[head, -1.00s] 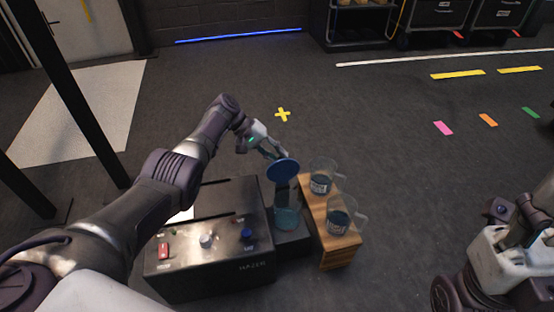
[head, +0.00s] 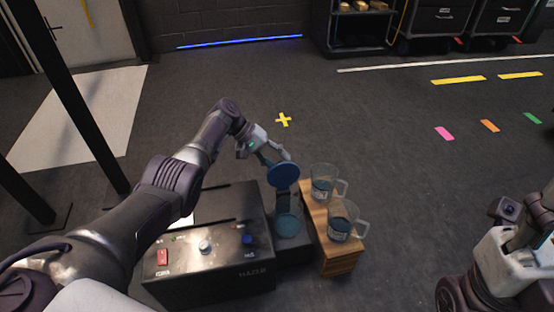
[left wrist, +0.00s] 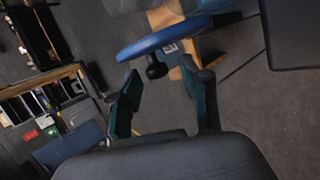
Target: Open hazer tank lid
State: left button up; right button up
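The hazer (head: 215,245) is a dark box with a tank (head: 290,225) of bluish liquid at its right side. Its round blue lid (head: 283,175) stands tilted up above the tank, so the tank mouth is uncovered. My left gripper (head: 279,157) is behind the raised lid and partly hidden by it. In the left wrist view the lid (left wrist: 160,42) is seen near edge-on with a dark knob (left wrist: 156,68). There the left gripper's fingers (left wrist: 166,78) are spread, with the knob between or just beyond their tips; I cannot tell about contact. No right gripper fingers are visible.
The hazer top carries a red switch (head: 162,257) and knobs. Open floor lies beyond and to the right.

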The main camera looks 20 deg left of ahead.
pick_arm(q)
jog(key=v, duration=1.2)
